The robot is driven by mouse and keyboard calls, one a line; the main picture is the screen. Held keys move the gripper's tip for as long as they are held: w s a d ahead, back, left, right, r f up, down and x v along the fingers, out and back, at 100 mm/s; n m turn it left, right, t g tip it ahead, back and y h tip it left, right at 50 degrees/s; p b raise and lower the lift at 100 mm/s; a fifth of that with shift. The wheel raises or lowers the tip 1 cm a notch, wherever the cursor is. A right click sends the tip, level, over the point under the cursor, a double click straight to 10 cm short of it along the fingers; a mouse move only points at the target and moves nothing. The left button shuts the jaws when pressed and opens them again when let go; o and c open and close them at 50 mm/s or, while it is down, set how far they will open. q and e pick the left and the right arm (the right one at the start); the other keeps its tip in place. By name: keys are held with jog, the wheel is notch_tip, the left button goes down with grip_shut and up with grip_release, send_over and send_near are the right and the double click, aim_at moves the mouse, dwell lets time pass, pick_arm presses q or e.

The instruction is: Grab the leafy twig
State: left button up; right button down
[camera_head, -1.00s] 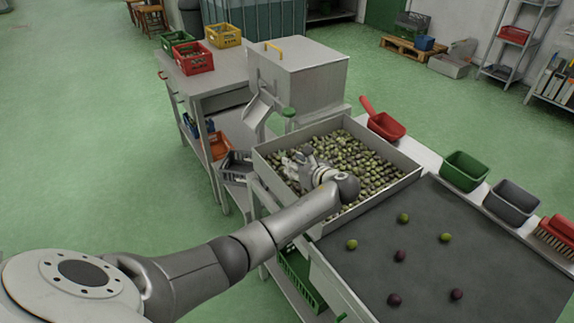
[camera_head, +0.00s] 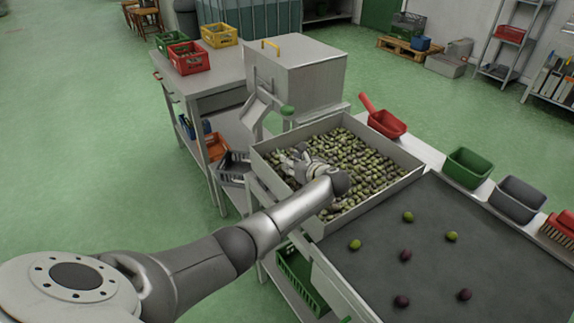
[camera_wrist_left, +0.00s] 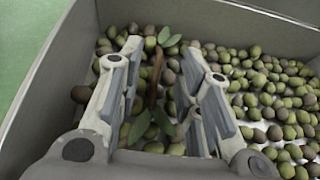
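The leafy twig (camera_wrist_left: 155,78) lies on the olives in the left wrist view, a brown stem with green leaves at its far and near ends. My left gripper (camera_wrist_left: 165,65) is open, with one finger on each side of the twig's stem. I cannot tell whether the fingers touch it. In the head view my left gripper (camera_head: 297,158) is over the left part of the olive-filled metal tray (camera_head: 407,162), and the twig is not discernible there. My right gripper is not in view.
The tray walls stand close around the left gripper. A grey sorting surface (camera_head: 480,270) with several loose olives adjoins the tray. A red scoop (camera_head: 386,123), a green bin (camera_head: 467,168) and a grey bin (camera_head: 514,200) line its far side. A metal hopper (camera_head: 297,80) stands behind.

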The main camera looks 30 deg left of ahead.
pick_arm(q)
jog(key=shift+f+x, duration=0.2)
jog(key=shift+x, duration=1.15)
jog(key=shift+s, duration=0.15)
jog(key=shift+c, duration=0.6)
jog(key=shift+s+a+f, duration=0.1)
jog(key=c, duration=0.5)
jog(key=shift+o, duration=0.2)
